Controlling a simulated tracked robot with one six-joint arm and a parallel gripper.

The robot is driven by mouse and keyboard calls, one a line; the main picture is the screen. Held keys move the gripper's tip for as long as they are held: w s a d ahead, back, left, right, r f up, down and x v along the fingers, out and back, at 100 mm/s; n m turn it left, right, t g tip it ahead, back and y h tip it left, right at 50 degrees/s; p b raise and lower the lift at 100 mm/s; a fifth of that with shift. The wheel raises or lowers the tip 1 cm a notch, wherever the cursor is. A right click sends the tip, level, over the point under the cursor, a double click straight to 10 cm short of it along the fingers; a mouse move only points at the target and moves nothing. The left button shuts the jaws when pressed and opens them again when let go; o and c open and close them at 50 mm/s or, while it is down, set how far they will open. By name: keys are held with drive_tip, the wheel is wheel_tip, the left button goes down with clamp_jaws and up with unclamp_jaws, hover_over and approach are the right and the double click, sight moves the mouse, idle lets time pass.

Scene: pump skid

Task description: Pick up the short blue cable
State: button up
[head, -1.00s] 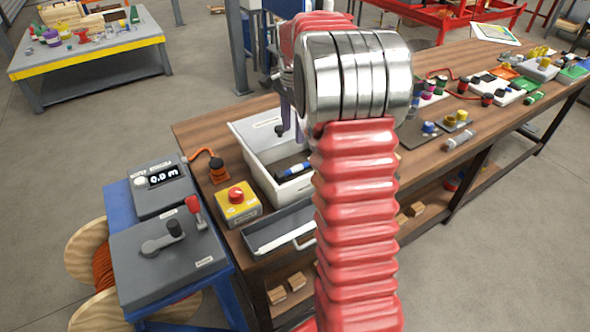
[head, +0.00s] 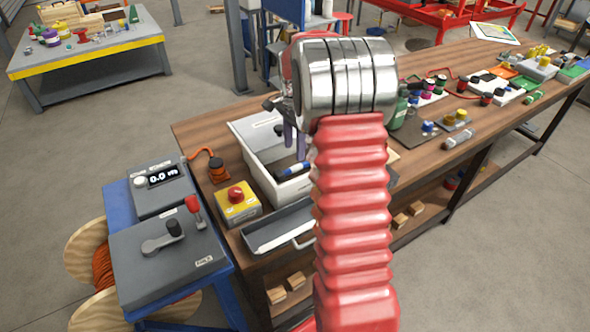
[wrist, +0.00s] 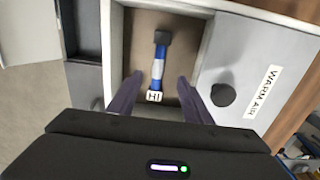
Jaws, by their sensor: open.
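The short blue cable (wrist: 160,66) lies in the open white box in the wrist view, with a black end at the far side, a pale band and a small white tag marked "HI" (wrist: 154,96) near my fingers. In the head view the blue cable (head: 297,169) shows inside the box, partly hidden by my arm. My gripper (wrist: 158,88) is open and empty in the wrist view, with one dark finger on each side of the cable's near end. In the head view my fingers show over the box. Whether the fingers touch the cable cannot be told.
The white box (head: 259,169) has walls around the cable, and a lid labelled "WARM AIR" with a black knob (wrist: 223,95) lies to its right in the wrist view. A yellow box with a red button (head: 237,202) and a grey tray (head: 275,232) stand close by.

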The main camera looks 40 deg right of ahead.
sight(295, 166)
drive_tip(key=shift+f, duration=1)
drive_tip(key=shift+s+f, duration=0.15)
drive_tip(key=shift+f, duration=2.45)
drive_tip(key=shift+c, duration=0.6)
drive_tip(key=c, duration=1)
drive_tip(key=shift+r, duration=0.1)
wheel_tip(295, 166, up, 10)
drive_tip(key=shift+f, duration=0.1)
